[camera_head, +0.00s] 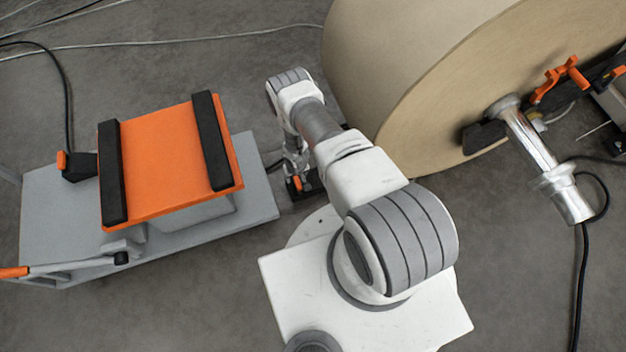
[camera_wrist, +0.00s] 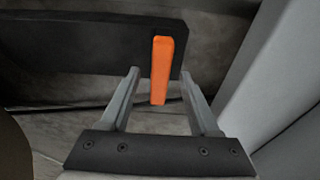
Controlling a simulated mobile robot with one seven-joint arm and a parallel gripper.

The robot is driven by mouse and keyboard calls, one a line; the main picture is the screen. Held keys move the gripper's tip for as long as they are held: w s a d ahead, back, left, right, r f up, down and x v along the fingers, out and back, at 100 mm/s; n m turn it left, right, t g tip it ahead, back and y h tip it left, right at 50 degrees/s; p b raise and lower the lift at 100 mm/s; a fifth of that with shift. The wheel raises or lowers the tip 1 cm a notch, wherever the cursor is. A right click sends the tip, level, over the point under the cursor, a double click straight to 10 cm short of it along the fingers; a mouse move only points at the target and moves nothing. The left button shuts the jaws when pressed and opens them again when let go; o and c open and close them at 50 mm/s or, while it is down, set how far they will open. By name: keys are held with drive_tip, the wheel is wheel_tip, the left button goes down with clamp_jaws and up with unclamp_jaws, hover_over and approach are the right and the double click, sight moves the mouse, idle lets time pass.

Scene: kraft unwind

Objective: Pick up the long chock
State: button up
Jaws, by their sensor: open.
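A long dark block with an upright orange tab, which looks like the long chock (camera_wrist: 90,45), lies across the upper left of the wrist view. In the head view only a small dark and orange part of it (camera_head: 312,186) shows below my gripper, the rest hidden. My gripper (camera_wrist: 160,76) is open, its two fingers either side of the orange tab (camera_wrist: 161,65) in the picture. I cannot tell whether they touch it. In the head view my gripper (camera_head: 296,165) points down beside the big roll.
A grey base (camera_head: 255,185) carrying an orange platform (camera_head: 160,150) with two black pads stands at left. Another black block with an orange tab (camera_head: 80,166) is at its far side. A large kraft roll (camera_head: 430,110) with a metal shaft (camera_head: 530,140) stands at right. Cables cross the floor.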

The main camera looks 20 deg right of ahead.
drive_tip(key=shift+f, duration=0.25)
idle(0.5)
clamp_jaws()
idle(0.4)
